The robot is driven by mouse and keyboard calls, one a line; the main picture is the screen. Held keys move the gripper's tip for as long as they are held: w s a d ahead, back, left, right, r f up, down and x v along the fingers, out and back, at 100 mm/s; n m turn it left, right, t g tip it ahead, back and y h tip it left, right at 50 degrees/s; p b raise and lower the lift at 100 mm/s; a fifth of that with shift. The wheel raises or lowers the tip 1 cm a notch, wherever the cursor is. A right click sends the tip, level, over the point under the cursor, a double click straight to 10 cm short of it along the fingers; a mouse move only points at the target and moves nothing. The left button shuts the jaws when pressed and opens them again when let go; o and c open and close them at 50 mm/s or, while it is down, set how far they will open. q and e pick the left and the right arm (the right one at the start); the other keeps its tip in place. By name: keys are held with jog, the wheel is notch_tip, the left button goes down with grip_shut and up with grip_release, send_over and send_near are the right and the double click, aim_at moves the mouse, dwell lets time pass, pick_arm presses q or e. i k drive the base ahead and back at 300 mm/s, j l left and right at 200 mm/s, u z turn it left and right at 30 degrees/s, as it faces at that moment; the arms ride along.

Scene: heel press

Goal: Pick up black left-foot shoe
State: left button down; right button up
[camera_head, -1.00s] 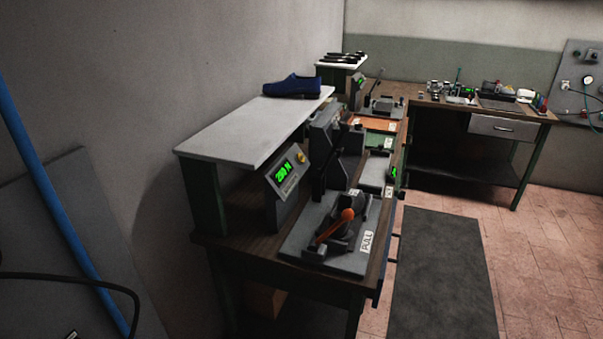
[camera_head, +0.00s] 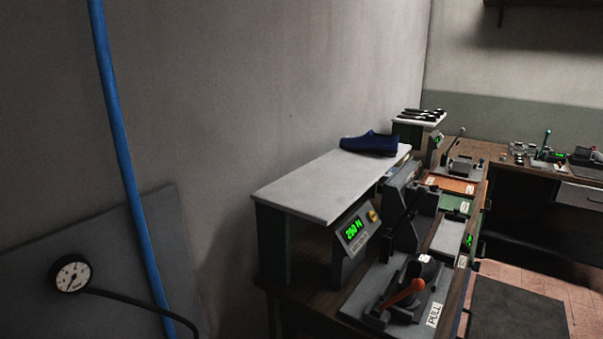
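A dark blue shoe (camera_head: 369,144) lies on the far end of the white shelf (camera_head: 318,186) above the workbench. Several small black items (camera_head: 420,114), which may be shoes, lie on a smaller white shelf (camera_head: 415,121) farther back; they are too small to tell left from right. No shoe that is clearly a black left-foot one can be made out. Neither of my grippers is in view.
A press with an orange-knobbed lever (camera_head: 403,294) and a green display (camera_head: 354,231) stands on the near bench. A pressure gauge (camera_head: 70,274) and a blue pipe (camera_head: 122,150) are at left. A dark floor mat (camera_head: 517,312) lies at lower right.

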aim_at(423, 266)
jog(key=i+l+u, duration=0.1)
jog(key=l, duration=0.3)
jog(key=i+l, duration=0.15)
jog(key=l, duration=0.25)
jog(key=i+l+u, duration=0.15)
jog(key=l, duration=0.6)
jog(key=i+l+u, duration=0.15)
jog(key=l, duration=0.3)
